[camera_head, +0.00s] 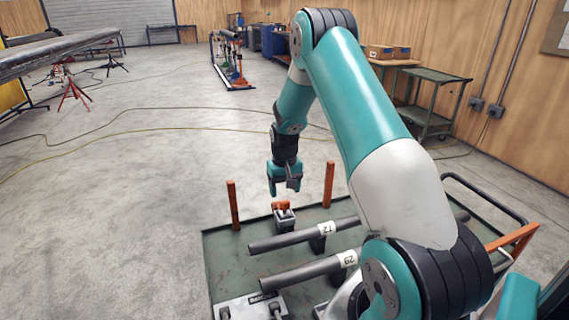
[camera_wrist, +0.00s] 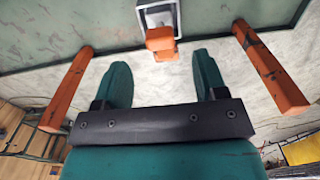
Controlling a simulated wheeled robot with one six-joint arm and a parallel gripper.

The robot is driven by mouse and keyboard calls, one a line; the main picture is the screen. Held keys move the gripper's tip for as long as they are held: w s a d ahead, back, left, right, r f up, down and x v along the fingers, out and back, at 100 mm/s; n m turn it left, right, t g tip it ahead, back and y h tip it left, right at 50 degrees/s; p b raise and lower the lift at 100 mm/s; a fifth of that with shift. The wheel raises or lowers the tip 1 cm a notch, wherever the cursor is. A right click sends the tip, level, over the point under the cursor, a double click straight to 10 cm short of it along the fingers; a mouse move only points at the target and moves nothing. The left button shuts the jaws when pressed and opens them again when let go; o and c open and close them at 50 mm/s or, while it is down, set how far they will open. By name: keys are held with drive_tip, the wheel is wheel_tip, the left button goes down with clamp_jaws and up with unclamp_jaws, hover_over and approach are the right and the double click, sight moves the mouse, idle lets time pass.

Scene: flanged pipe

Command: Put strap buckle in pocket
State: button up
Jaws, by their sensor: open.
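A small orange piece (camera_head: 281,204), which looks like the strap buckle, sits at a light grey box-like holder (camera_head: 287,217) on the far edge of the green cart top. In the wrist view the orange piece (camera_wrist: 160,41) overlaps the rim of the grey holder (camera_wrist: 146,15), whose inside looks dark; how deep it sits I cannot tell. My gripper (camera_head: 284,190) is above the orange piece, pointing down. In the wrist view my gripper (camera_wrist: 161,66) has its two teal fingers apart with nothing between them; the orange piece is just beyond the tips.
Orange posts stand left (camera_head: 233,205) and right (camera_head: 329,184) of the holder. Dark pipes tagged 12 (camera_head: 290,238) and 29 (camera_head: 305,272) lie across the green cart top (camera_head: 225,262). A metal plate with clamps (camera_head: 245,308) is at the near left.

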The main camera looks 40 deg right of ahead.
sight(284, 202)
wheel_tip(284, 202, up, 12)
drive_tip(key=b, duration=0.1)
drive_tip(key=shift+f, duration=0.2)
idle(0.3)
